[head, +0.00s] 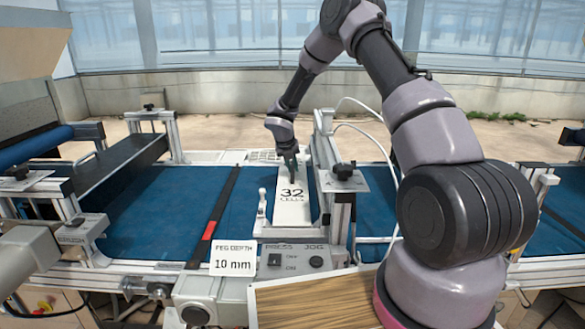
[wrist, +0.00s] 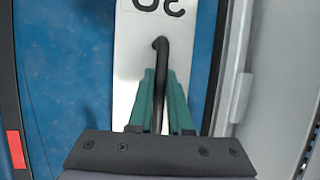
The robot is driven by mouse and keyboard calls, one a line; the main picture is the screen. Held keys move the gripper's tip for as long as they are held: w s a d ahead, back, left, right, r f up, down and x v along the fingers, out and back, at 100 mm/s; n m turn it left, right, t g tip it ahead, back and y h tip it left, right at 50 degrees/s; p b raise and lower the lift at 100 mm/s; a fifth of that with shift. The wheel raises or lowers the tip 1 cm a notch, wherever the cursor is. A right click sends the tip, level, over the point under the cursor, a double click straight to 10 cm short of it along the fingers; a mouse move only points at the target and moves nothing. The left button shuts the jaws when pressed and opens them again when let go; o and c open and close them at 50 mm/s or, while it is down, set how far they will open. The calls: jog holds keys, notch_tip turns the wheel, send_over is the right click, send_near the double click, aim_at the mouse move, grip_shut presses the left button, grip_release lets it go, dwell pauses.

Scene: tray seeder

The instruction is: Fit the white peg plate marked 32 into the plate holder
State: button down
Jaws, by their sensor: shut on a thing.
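The white peg plate marked 32 (head: 292,210) lies lengthwise over the blue belt, within the press frame, and its near end is close to the press panel. In the wrist view the plate (wrist: 133,60) shows part of its number upside down and a black hooked handle (wrist: 160,55). My gripper (head: 291,168) is at the plate's far part. Its green fingers (wrist: 163,88) are shut on the black handle. I cannot make out the plate holder apart from the frame, nor tell whether the plate is seated or just above it. The plate's underside is hidden.
The press frame's grey upright (head: 340,215) stands close to the plate's right. A small white lever (head: 262,203) stands to its left. A "PEG DEPTH 10 mm" sign (head: 233,257) and the press panel (head: 293,258) are in front. A wooden board (head: 315,300) is nearest.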

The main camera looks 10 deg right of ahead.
jog(key=shift+f, duration=0.1)
jog(key=c, duration=0.8)
grip_release()
jog(key=shift+o, duration=0.2)
jog(key=shift+f, duration=0.1)
jog(key=v, duration=1.1)
jog(key=shift+d, duration=0.1)
